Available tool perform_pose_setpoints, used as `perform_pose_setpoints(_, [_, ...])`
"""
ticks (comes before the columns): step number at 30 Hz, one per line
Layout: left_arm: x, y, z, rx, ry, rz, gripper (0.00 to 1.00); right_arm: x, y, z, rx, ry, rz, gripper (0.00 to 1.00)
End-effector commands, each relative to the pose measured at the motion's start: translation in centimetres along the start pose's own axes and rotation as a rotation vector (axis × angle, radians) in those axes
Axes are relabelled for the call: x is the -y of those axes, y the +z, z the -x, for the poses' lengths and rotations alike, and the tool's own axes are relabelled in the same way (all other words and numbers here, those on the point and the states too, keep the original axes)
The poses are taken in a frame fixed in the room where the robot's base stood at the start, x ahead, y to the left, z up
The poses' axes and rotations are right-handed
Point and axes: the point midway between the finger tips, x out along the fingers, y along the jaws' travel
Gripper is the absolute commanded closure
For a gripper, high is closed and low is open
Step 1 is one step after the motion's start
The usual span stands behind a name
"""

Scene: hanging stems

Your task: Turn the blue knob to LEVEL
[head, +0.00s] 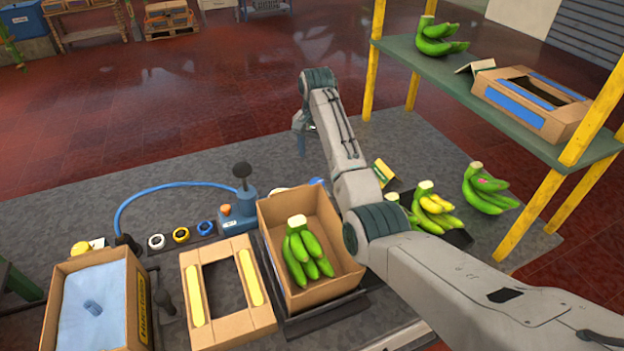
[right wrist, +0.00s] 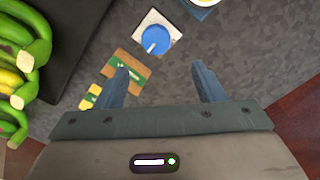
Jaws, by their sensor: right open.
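The blue knob (right wrist: 155,39) shows in the right wrist view on a square white plate (right wrist: 171,28) lying on the grey mat. A white pointer mark on the knob points to its lower left. My right gripper (right wrist: 162,80) is open and empty. Its two bluish fingers point toward the knob, which lies beyond the fingertips and is not between them. In the head view my right gripper (head: 303,140) hangs above the mat, seen small behind its arm. Any LEVEL lettering is too small to read. My left gripper is not in view.
A green-and-brown card (right wrist: 124,70) lies near the left finger. Green bananas (right wrist: 20,50) lie at the left of the wrist view. In the head view, a cardboard box with bananas (head: 345,262) stands in front, and a shelf (head: 440,75) stands at the right.

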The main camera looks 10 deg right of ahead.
Motion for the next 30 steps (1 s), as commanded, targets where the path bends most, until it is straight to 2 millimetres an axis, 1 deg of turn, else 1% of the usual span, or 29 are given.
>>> perform_pose_setpoints(2, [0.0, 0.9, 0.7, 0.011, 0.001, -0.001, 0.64, -0.1, 0.1, -0.7, 0.004, 0.003, 0.0, 0.37])
perform_pose_setpoints(6, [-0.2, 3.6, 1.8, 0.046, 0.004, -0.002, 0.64, -0.1, 0.1, -3.1, 0.005, 0.004, 0.0, 0.37])
perform_pose_setpoints(9, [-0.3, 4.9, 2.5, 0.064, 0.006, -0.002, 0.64, -0.2, 0.1, -5.1, 0.004, 0.004, 0.0, 0.37])
perform_pose_setpoints(10, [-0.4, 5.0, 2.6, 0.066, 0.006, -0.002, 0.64, -0.2, 0.1, -5.7, 0.005, 0.004, 0.0, 0.37])
perform_pose_setpoints(12, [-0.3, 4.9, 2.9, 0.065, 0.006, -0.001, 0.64, -0.2, 0.1, -7.0, 0.005, 0.004, 0.0, 0.37])
perform_pose_setpoints(14, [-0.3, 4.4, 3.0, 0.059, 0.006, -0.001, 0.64, -0.2, 0.1, -7.9, 0.004, 0.003, 0.0, 0.37])
perform_pose_setpoints(18, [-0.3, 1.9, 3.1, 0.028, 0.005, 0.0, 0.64, -0.1, 0.1, -9.5, 0.002, 0.002, 0.0, 0.37])
perform_pose_setpoints(21, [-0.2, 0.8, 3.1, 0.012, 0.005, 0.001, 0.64, -0.1, 0.1, -10.1, 0.001, 0.001, 0.0, 0.37])
perform_pose_setpoints(25, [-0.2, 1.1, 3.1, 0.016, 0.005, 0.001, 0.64, -0.1, 0.1, -10.3, 0.001, 0.001, 0.0, 0.37])
perform_pose_setpoints(29, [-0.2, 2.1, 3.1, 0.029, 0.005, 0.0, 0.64, -0.1, 0.1, -10.3, 0.001, 0.001, 0.0, 0.37])
perform_pose_setpoints(30, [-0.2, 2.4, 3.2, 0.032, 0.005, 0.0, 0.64, -0.1, 0.1, -10.3, 0.001, 0.001, 0.0, 0.39])
